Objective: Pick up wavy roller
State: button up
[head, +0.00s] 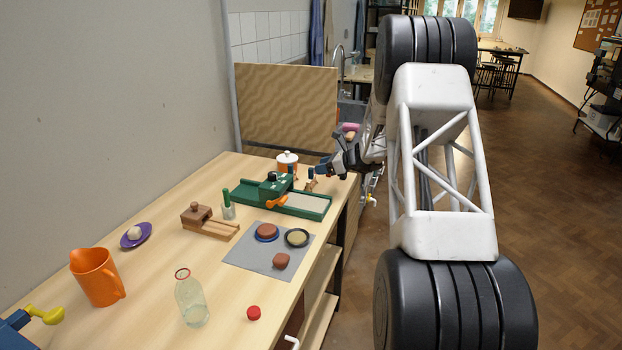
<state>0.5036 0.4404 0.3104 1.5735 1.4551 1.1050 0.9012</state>
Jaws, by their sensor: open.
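I cannot make out for certain which object is the wavy roller. A small brown piece (311,184) lies at the far right of the table, just below my gripper, and its shape is too small to read. An orange piece (277,202) rests at the front edge of a green tray-like device (262,190). My gripper (320,172) is open above the table's far right end, beside the white and orange pot. It points left, and nothing shows between its fingers.
A white pot with orange parts (287,161) stands at the back. A wooden block device (205,222), a grey mat (245,258) with several round pieces, a glass bottle (191,300), a red cap (254,313), an orange jug (96,277) and a purple dish (137,242) stand nearer.

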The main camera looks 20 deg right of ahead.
aim_at(311, 169)
jog(key=shift+x, duration=2.55)
jog(key=shift+s+a+f, duration=0.1)
grip_shut()
jog(key=shift+r, duration=1.55)
jog(key=shift+s+r, duration=0.15)
jog(key=shift+r, duration=0.15)
jog(key=s+a, duration=0.2)
jog(key=s, duration=0.5)
jog(key=s+a+r, duration=0.1)
jog(key=s+a, duration=0.1)
jog(key=s, duration=0.6)
jog(key=shift+a+r, duration=0.15)
jog(key=shift+a, duration=0.15)
